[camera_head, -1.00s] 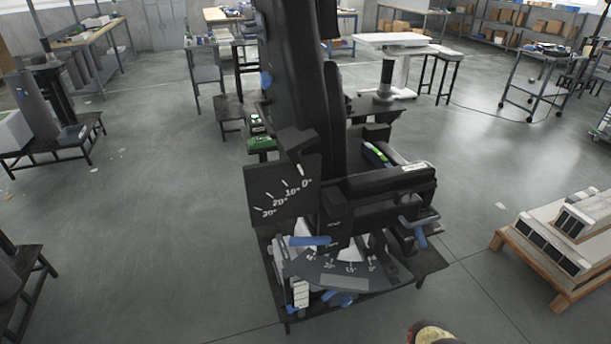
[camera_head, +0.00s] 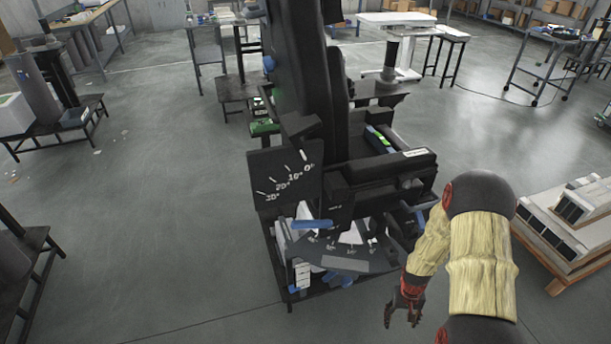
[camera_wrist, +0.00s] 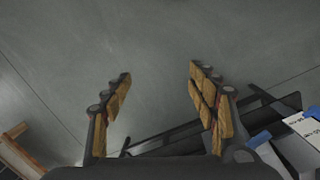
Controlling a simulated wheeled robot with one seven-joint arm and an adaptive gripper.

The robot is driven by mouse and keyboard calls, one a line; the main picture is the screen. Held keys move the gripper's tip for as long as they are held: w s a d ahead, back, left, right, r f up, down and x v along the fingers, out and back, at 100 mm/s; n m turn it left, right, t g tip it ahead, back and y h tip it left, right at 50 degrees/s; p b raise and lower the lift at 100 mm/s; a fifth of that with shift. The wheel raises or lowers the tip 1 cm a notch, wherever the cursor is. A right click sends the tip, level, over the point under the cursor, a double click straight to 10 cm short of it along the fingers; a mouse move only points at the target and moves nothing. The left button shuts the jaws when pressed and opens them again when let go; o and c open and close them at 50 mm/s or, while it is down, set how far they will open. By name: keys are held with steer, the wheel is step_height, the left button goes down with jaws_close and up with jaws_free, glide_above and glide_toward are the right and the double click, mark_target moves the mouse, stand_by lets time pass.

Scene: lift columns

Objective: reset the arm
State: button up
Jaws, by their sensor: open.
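My gripper (camera_head: 402,312) hangs at the lower right of the head view, at the end of my tan and black arm, pointing down. It is in front of and to the right of the black column machine (camera_head: 335,190) with its angle scale plate (camera_head: 283,186). In the wrist view my gripper (camera_wrist: 160,90) has its two tan-padded fingers spread wide, with only grey floor between the tips. It holds nothing. The dark edge of a low stand (camera_wrist: 160,142) shows below and beyond the fingers. My forearm hides part of the machine's right side in the head view.
A wooden pallet with pale boxed units (camera_head: 570,225) stands close to the right of my arm. The low black stand (camera_head: 310,290) carries the machine. Dark low stands (camera_head: 25,255) are at the left. Open floor (camera_head: 170,230) lies between them.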

steer(key=s+a+r+t+p, duration=0.1)
steer(key=s+a+r, duration=0.3)
steer(key=r, duration=1.4)
steer(key=s+a+r+n+t+p, duration=0.1)
steer(key=s+a+r, duration=0.4)
steer(key=r, duration=1.4)
steer(key=s+a+r+t+p, duration=0.3)
steer(key=s+r, duration=0.5)
steer(key=r, duration=1.1)
steer(key=shift+a+n+t, duration=0.4)
steer(key=shift+a+t, duration=0.4)
steer(key=shift+t, duration=0.1)
